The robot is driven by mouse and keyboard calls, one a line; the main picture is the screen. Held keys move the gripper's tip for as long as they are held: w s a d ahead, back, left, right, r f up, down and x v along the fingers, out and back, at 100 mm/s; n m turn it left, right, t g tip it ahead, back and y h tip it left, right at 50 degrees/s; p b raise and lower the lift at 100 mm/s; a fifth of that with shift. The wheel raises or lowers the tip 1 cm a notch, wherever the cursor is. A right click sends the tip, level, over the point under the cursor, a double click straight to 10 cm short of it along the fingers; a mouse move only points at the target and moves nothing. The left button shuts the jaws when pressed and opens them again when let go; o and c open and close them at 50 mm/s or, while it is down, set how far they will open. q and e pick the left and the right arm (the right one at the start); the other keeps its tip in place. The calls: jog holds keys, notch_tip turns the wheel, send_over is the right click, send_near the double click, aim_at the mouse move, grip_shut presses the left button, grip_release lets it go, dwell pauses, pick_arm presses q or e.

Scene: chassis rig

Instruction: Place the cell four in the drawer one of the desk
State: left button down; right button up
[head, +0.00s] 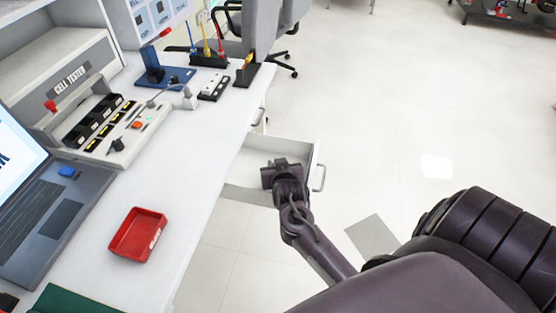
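The desk (190,185) is white and runs along the left. One of its drawers (245,177) is pulled open at the desk's right side; its handle shows at its outer end. My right gripper (280,172) is over the open drawer and hides part of its inside. Its fingers are dark and small here, so I cannot tell if they are open or hold a cell. The cell tester (92,105) stands at the left with several dark slots; I cannot pick out cell four there. My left gripper is not in view.
A red tray (138,233) and a laptop (55,215) lie on the desk. A blue stand (163,76), a black socket block (214,87) and tool holders (208,60) are at its far end. A grey chair (262,30) stands behind. The floor at right is mostly clear.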

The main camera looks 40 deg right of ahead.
jog(key=o, duration=1)
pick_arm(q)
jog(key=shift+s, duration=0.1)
pick_arm(e)
jog(key=shift+o, duration=0.2)
jog(key=shift+r, duration=0.1)
jog(key=shift+s+a+r, duration=0.15)
jog(key=shift+s, duration=0.05)
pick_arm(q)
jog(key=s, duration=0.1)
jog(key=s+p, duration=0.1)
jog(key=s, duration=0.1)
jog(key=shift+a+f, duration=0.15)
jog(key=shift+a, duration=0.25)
pick_arm(e)
jog(key=v, duration=1.1)
jog(key=shift+s, duration=0.25)
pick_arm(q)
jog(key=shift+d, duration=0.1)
